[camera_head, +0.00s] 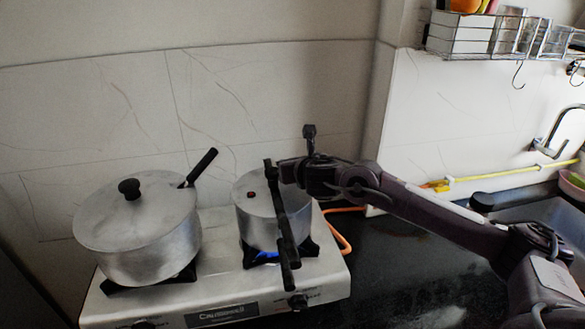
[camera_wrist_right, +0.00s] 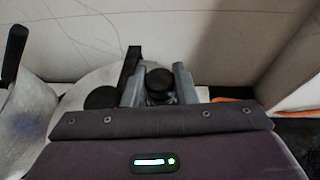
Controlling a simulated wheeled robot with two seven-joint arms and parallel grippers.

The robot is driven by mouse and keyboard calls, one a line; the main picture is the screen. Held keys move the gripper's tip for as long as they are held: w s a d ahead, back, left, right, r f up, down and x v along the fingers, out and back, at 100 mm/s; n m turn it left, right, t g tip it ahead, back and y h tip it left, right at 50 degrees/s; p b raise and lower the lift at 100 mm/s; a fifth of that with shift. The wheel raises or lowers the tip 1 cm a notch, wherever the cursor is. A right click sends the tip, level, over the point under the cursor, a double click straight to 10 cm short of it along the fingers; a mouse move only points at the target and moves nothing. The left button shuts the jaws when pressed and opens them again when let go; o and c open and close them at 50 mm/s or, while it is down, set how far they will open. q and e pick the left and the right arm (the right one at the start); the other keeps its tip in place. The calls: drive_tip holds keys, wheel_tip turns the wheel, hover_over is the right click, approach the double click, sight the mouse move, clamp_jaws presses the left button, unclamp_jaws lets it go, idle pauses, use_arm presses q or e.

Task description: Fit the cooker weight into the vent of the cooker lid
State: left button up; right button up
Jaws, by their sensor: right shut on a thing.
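My right gripper (camera_head: 281,171) is over the far part of the cooker lid (camera_head: 256,203), by the black lid handle (camera_head: 286,235). In the right wrist view its two grey fingers (camera_wrist_right: 159,78) are shut on the cooker weight (camera_wrist_right: 159,86), which shows a round black top and a greyish body below. The lid (camera_wrist_right: 80,91) lies beyond and to the left, with a dark round part (camera_wrist_right: 102,97) beside the fingers. The vent is hidden, and I cannot tell whether the weight touches the lid. My left gripper is not in view.
The cooker stands on the right burner of a white stove (camera_head: 222,315), with a blue flame (camera_head: 266,254) below. A larger lidded pot (camera_head: 140,235) stands on the left burner. Dark counter (camera_head: 400,275) lies right.

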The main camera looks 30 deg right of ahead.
drive_tip(key=shift+f, duration=0.85)
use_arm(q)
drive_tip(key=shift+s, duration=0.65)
use_arm(e)
drive_tip(key=shift+f, duration=0.15)
drive_tip(key=o, duration=0.7)
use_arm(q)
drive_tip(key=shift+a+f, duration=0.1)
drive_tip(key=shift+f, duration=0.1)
